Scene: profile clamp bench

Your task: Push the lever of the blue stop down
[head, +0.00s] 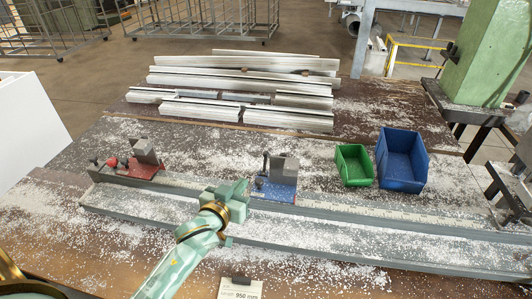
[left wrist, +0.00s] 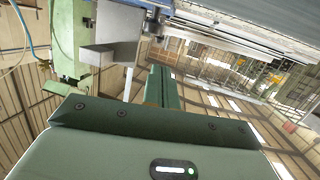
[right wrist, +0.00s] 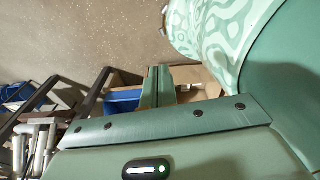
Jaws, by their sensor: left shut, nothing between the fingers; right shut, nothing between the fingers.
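The blue stop (head: 272,192) sits on the grey rail (head: 330,213) near the middle of the head view, with a grey block (head: 285,170) on it. Its dark lever (head: 265,163) appears to stand up at the block's left side. My left gripper (head: 243,187) is shut and empty, just left of the blue stop and pointing toward it; I cannot tell whether it touches. Its closed fingers also show in the left wrist view (left wrist: 159,86). My right gripper (right wrist: 157,87) is shut and empty in the right wrist view, and outside the head view.
A red stop (head: 138,170) with a grey block stands on the rail's left part. A green bin (head: 354,166) and a blue bin (head: 403,160) stand right of the blue stop. Aluminium profiles (head: 245,78) lie behind. White chips cover the bench.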

